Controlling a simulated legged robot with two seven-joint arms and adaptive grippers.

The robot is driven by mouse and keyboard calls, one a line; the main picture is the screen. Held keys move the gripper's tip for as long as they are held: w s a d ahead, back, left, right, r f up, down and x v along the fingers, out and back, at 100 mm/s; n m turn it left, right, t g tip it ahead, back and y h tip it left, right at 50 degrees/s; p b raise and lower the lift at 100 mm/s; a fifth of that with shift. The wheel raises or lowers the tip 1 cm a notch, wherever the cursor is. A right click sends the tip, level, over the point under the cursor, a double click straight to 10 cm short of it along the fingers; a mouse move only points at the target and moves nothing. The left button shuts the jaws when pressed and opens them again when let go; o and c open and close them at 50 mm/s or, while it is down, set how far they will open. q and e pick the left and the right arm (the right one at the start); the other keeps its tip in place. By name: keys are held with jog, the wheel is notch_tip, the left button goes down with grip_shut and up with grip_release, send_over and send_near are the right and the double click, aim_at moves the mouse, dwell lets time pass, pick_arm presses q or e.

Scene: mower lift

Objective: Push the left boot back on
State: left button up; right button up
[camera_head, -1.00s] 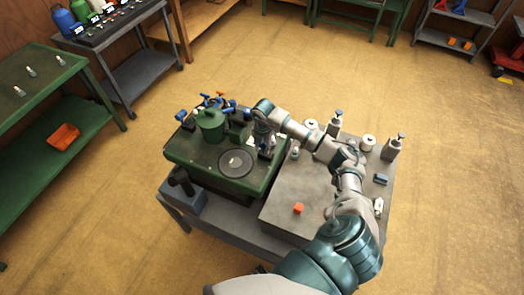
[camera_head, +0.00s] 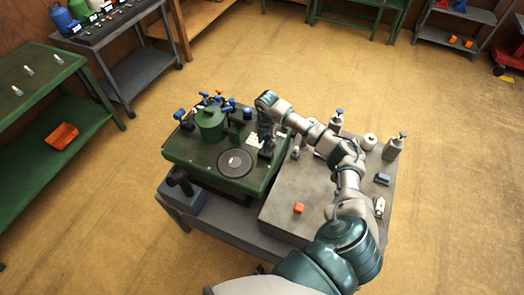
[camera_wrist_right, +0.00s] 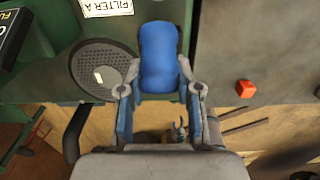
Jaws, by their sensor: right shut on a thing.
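In the right wrist view a rounded blue piece (camera_wrist_right: 158,52), which may be the boot, sits between the fingertips of my right gripper (camera_wrist_right: 160,82). The gripper is shut on its near end. In the head view my right gripper (camera_head: 267,146) hangs over the right edge of the green mower body (camera_head: 200,158), small and partly hidden by my arm. Other blue-topped parts (camera_head: 181,114) stand at the mower's back left. I cannot tell which part is the left boot's seat. My left gripper is not in view.
A dark round disc (camera_head: 235,163) lies on the mower's top, beside a green canister (camera_head: 210,122). An orange cube (camera_head: 299,208) is on the grey tabletop (camera_head: 285,190). Grey bottle-like items (camera_head: 393,148) stand at the right. The front tabletop is mostly clear.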

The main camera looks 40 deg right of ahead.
jog(key=shift+w+d+r, duration=0.15)
jog(key=shift+w+d, duration=0.25)
jog(key=shift+d, duration=0.15)
jog(key=shift+w+d+b, duration=0.1)
jog(key=shift+d+b, duration=0.05)
jog(key=shift+b, duration=0.15)
jog(key=shift+w+d+f+b, duration=0.15)
jog(key=shift+d+f+b, duration=0.05)
jog(key=shift+d+b, duration=0.15)
jog(key=shift+w+d+f+b, duration=0.15)
jog(key=shift+d+b, duration=0.05)
jog(key=shift+d, duration=0.15)
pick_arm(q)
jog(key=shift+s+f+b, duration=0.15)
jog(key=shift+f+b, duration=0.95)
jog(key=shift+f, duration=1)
pick_arm(e)
jog(key=shift+w+d+f, duration=0.3)
jog(key=shift+d+f, duration=0.1)
jog(key=shift+d, duration=0.15)
jog(key=shift+w+d+f, duration=0.25)
jog(key=shift+d+f, duration=0.15)
jog(key=shift+d, duration=0.1)
jog(key=shift+w+d+f+b, duration=0.25)
jog(key=shift+d+f+b, duration=0.3)
jog(key=shift+f+b, duration=0.35)
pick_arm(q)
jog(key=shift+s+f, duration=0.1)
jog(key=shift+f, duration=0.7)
